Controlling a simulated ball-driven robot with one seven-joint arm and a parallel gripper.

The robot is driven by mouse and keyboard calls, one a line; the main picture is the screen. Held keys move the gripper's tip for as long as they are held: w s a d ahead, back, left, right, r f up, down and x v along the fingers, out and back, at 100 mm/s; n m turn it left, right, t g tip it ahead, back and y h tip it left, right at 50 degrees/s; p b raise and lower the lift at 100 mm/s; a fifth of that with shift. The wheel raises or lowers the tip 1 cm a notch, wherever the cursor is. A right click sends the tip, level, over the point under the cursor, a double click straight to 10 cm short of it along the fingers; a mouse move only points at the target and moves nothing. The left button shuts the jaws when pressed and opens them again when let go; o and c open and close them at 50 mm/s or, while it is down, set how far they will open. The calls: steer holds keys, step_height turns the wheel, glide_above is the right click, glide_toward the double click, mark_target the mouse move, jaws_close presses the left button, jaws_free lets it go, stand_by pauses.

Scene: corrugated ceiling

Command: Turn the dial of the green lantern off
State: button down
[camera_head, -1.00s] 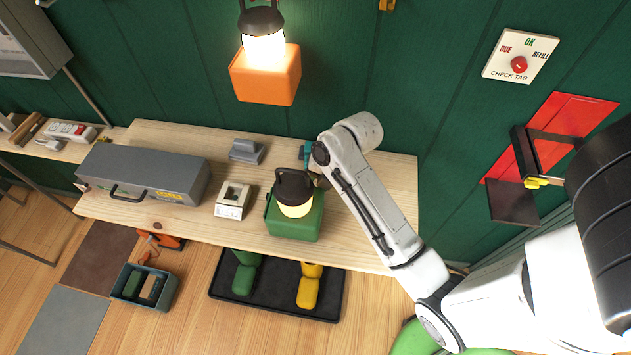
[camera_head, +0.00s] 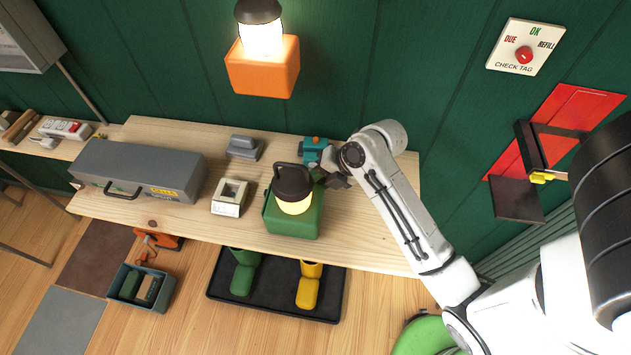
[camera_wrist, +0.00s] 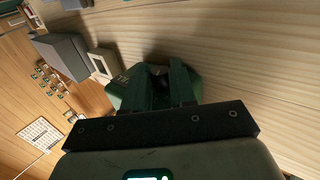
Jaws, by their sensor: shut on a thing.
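The green lantern (camera_head: 292,222) stands upright on the wooden bench, with a dark cap and a pale yellow globe that looks lit. My gripper (camera_head: 325,180) is at its back right side, with the fingertips partly hidden there. In the wrist view, the lantern's green body (camera_wrist: 125,92) lies just beyond my gripper (camera_wrist: 164,82). The two fingers are close together against the lantern, shut on a small dark part between them that appears to be its dial. The dial's marks and its turned position cannot be made out.
On the bench (camera_head: 375,220), a white block (camera_head: 229,198), a grey toolbox (camera_head: 135,170) and a grey holder (camera_head: 243,147) stand left of the lantern. A teal device (camera_head: 315,150) is close behind my gripper. A lit orange lantern (camera_head: 262,72) is above on the wall.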

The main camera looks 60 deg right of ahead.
steer(key=t+b, duration=0.1)
steer(key=b, duration=0.1)
steer(key=f+t+y+b, duration=0.1)
steer(key=t+b, duration=0.1)
steer(key=b, duration=0.1)
steer(key=t+b, duration=0.1)
steer(key=b, duration=0.2)
steer(key=shift+s+d+f+y, duration=0.15)
steer(key=shift+s+f+y, duration=0.15)
steer(key=shift+f, duration=0.05)
steer(key=t+b, duration=0.2)
steer(key=b, duration=0.3)
steer(key=shift+s+y, duration=0.1)
steer(key=shift+y, duration=0.2)
steer(key=shift+t+b, duration=0.3)
steer(key=shift+b, duration=0.25)
steer(key=shift+r+t+y+b, duration=0.15)
steer(key=shift+t+y+b, duration=0.15)
steer(key=shift+b, duration=0.5)
steer(key=c, duration=0.9)
jaws_free()
steer(key=shift+s, duration=0.1)
steer(key=v, duration=1)
steer(key=shift+s+d+r+b, duration=0.15)
steer(key=shift+s+b, duration=0.1)
steer(key=shift+b, duration=0.15)
